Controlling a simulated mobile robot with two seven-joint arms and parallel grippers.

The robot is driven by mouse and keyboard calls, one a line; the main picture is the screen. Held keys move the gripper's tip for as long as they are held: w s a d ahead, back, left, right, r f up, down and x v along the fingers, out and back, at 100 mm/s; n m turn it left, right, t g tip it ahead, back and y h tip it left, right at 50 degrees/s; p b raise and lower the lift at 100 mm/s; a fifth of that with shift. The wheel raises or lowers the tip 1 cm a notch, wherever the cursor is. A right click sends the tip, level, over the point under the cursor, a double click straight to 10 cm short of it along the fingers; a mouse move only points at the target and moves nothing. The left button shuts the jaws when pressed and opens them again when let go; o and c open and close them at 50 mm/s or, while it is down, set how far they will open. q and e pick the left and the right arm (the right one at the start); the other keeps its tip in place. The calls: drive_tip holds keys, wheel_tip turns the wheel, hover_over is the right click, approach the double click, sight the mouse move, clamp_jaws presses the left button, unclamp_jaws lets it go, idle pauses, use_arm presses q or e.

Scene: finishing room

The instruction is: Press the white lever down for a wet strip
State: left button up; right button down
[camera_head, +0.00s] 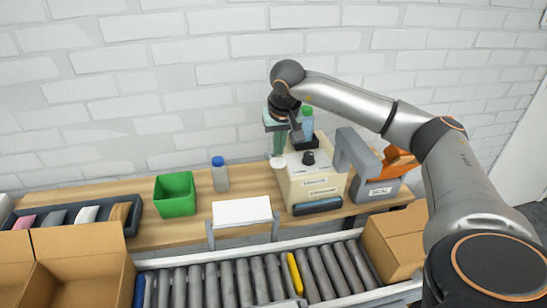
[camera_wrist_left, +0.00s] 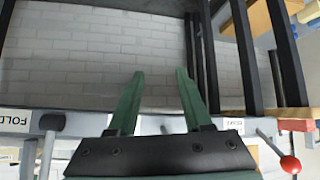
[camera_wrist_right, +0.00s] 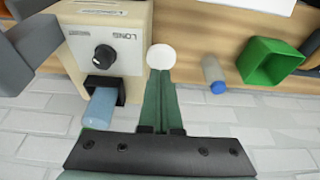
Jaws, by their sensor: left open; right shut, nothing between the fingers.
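The cream dispenser (camera_head: 312,187) stands on the wooden bench with a black knob (camera_head: 308,158) on its panel. Its white round lever end (camera_head: 277,162) sticks out at its left side. The lever end also shows in the right wrist view (camera_wrist_right: 161,56), right at my fingertips. My right gripper (camera_head: 279,153) is shut and empty, pointing down over the lever end. I cannot tell whether it touches the lever. My left gripper (camera_wrist_left: 160,76) is open and empty in its wrist view, away from the dispenser. No strip shows clearly.
A blue bottle (camera_wrist_right: 100,108) sits in a black holder on the dispenser. A grey tape machine (camera_head: 376,190) stands to the right. A green bin (camera_head: 175,195), a blue-capped bottle (camera_head: 220,176) and a white pad (camera_head: 242,212) are to the left. A roller conveyor (camera_head: 230,282) runs in front.

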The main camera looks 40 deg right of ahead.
drive_tip(key=shift+r+p, duration=1.2)
drive_tip(key=shift+r, duration=1.35)
drive_tip(key=shift+s, duration=0.1)
